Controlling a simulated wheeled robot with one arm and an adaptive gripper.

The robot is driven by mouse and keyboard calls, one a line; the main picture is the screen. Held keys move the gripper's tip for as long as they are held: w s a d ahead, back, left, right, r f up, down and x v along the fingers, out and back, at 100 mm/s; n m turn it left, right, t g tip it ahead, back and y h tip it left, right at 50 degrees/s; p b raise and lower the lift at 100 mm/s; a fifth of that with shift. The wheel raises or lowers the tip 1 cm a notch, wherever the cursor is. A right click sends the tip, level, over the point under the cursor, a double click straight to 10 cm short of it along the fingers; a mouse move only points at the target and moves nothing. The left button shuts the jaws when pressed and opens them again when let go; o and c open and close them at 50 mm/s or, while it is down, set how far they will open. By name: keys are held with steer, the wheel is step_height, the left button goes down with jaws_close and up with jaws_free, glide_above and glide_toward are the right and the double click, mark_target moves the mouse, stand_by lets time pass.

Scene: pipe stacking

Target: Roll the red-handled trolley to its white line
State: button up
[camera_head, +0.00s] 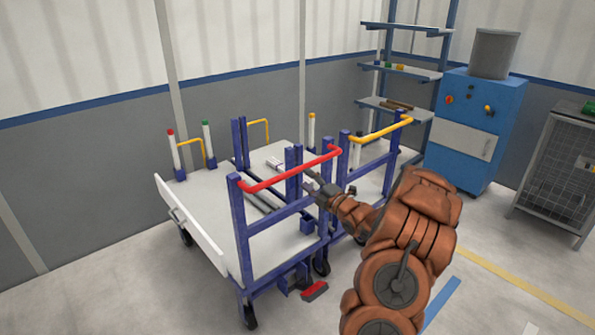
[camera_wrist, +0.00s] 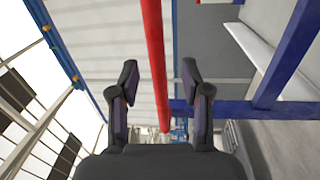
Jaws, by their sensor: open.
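The red-handled trolley has a pale deck (camera_head: 190,215), blue posts and a red handle (camera_head: 290,170) along its near right end. My gripper (camera_head: 318,190) is close to the handle's right part, above the deck end. In the wrist view my gripper (camera_wrist: 160,72) is open, and the red handle (camera_wrist: 155,40) runs lengthwise between its two fingers. I cannot tell whether they touch it. A red pedal (camera_head: 315,291) sits low at the trolley's near end. A small white floor mark (camera_head: 529,328) shows at the bottom right; I cannot tell whether it is the white line.
A yellow-handled trolley (camera_head: 380,130) stands close beside it on the right. A shelf rack (camera_head: 405,70), a blue cabinet (camera_head: 465,125) and a mesh cage (camera_head: 560,170) line the back right. The grey floor at the front left is clear.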

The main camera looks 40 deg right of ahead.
mark_target(301, 171)
steer(key=shift+n+t, duration=0.4)
steer(key=w, duration=0.1)
steer(key=w+p, duration=0.1)
steer(key=w, duration=0.1)
steer(key=w+r+p, duration=0.1)
steer(key=shift+w+d, duration=0.3)
steer(key=shift+w, duration=0.8)
steer(key=shift+r, duration=0.1)
steer(key=shift+c, duration=0.2)
jaws_close()
